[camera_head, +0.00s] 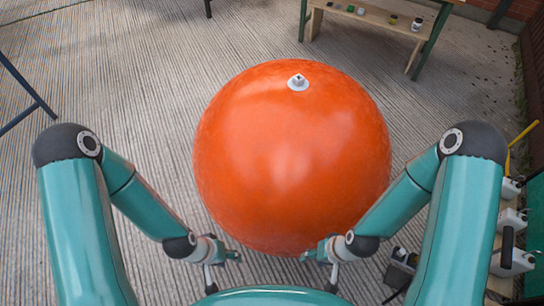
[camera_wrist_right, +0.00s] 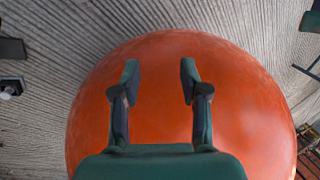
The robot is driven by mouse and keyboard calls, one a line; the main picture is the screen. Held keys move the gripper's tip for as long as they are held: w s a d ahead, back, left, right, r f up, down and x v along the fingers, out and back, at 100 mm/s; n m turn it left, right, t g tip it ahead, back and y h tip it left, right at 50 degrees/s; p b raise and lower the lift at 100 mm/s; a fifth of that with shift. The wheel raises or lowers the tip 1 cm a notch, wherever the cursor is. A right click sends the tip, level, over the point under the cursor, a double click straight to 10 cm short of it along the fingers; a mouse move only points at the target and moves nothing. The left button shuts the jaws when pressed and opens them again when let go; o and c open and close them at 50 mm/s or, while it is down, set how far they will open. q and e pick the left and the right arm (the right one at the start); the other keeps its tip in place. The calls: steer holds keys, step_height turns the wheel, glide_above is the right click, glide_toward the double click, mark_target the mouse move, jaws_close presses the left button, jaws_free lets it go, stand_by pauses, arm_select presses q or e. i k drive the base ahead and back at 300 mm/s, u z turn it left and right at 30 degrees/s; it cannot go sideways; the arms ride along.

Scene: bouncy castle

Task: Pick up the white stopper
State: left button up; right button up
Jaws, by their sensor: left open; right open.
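The white stopper (camera_head: 298,82) sits on the upper far side of a large orange ball (camera_head: 270,150) in the head view. My left gripper (camera_head: 222,270) is at the near left of the ball, low and empty. My right gripper (camera_head: 323,268) is at the near right of the ball, also low. The right wrist view shows its two fingers (camera_wrist_right: 158,85) spread apart with nothing between them and the orange ball (camera_wrist_right: 240,110) behind them. The stopper is not seen in the right wrist view. Both grippers are well apart from the stopper.
A wooden bench (camera_head: 375,20) with small items and a white jar (camera_head: 417,24) stands at the back right. Several white containers (camera_head: 512,262) line the right edge. A dark object (camera_head: 402,262) lies near my right arm. The ribbed floor (camera_head: 120,80) at left is mostly clear.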

mark_target(402, 252)
steer(key=u, duration=1.3)
steer(key=i, duration=0.15)
steer(key=z, duration=2.95)
steer(key=k, duration=0.9)
steer(key=z, duration=0.2)
steer(key=i, duration=0.9)
steer(key=u, duration=0.05)
